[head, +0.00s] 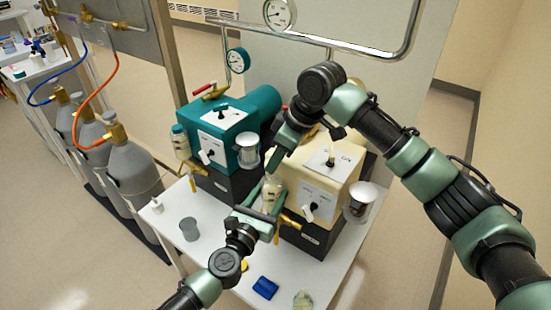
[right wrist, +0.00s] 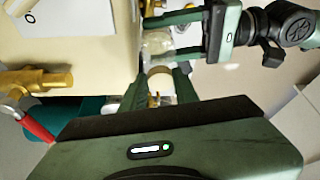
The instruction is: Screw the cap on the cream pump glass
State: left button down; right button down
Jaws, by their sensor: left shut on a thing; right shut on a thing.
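The cream pump (head: 320,165) stands on a dark base on the white table. A clear glass jar (head: 269,195) is at its left side, and it also shows in the right wrist view (right wrist: 157,45). My left gripper (head: 266,205) is shut on the glass from the front. My right gripper (head: 273,170) comes down from above and is shut on a cream cap (right wrist: 160,80). The cap is close up against the glass, seemingly in line with it. Whether the threads are engaged is hidden by the fingers.
A teal pump (head: 228,135) with its own jar (head: 181,143) stands to the left. A grey cup (head: 189,229), a small white bottle (head: 156,205) and a blue object (head: 265,287) are on the table. Grey gas cylinders (head: 137,168) stand further left.

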aim_at(276, 177)
jog(key=shift+f, duration=0.55)
jog(key=shift+f, duration=0.15)
jog(key=shift+f, duration=0.75)
jog(key=shift+f, duration=0.5)
jog(key=shift+s+d+f, duration=0.1)
jog(key=shift+d+f, duration=0.05)
jog(key=shift+f, duration=0.4)
dwell(0.3)
jog(key=shift+r, duration=0.3)
jog(key=shift+r, duration=0.3)
jog(key=shift+r, duration=0.25)
